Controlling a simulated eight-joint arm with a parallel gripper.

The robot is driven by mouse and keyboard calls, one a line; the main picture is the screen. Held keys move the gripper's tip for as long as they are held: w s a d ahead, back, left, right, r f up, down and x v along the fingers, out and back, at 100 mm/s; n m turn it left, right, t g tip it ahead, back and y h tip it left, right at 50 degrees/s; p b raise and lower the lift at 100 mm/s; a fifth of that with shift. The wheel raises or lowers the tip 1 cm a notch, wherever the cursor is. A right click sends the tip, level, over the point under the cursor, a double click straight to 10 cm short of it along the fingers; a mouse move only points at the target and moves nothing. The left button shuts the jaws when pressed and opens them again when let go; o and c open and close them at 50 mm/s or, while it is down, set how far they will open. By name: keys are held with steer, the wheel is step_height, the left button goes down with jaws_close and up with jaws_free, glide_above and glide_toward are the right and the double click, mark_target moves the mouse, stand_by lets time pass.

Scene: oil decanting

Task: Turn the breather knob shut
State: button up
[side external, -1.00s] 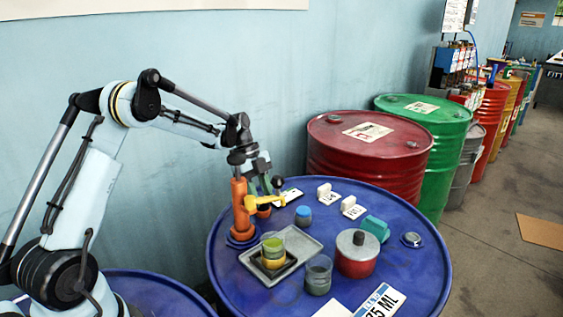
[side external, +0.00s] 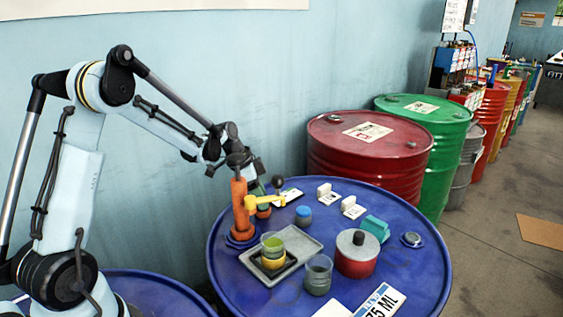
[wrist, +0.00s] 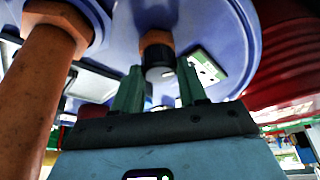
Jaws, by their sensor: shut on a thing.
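The breather knob (wrist: 158,74) shows in the wrist view as a small pale grey piece on an orange-brown hex fitting (wrist: 156,46). The green fingers of my gripper (wrist: 160,88) stand on either side of it, and my gripper is shut on it. In the side view the fitting (side external: 263,211) stands on the blue drum (side external: 225,263) behind an orange standpipe (side external: 239,205) with a yellow spout. My gripper (side external: 259,188) comes in tilted from the left, partly hidden behind the standpipe. The knob itself cannot be made out in the side view.
The standpipe (wrist: 35,85) stands close at the left in the wrist view. A blue-capped jar (side external: 303,216) stands near the spout.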

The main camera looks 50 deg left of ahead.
steer(key=shift+s+n+y, duration=0.1)
steer(key=shift+n+y, duration=0.2)
steer(key=shift+n, duration=0.5)
steer(key=o, duration=1.1)
steer(key=shift+c, duration=0.2)
steer(key=v, duration=1.2)
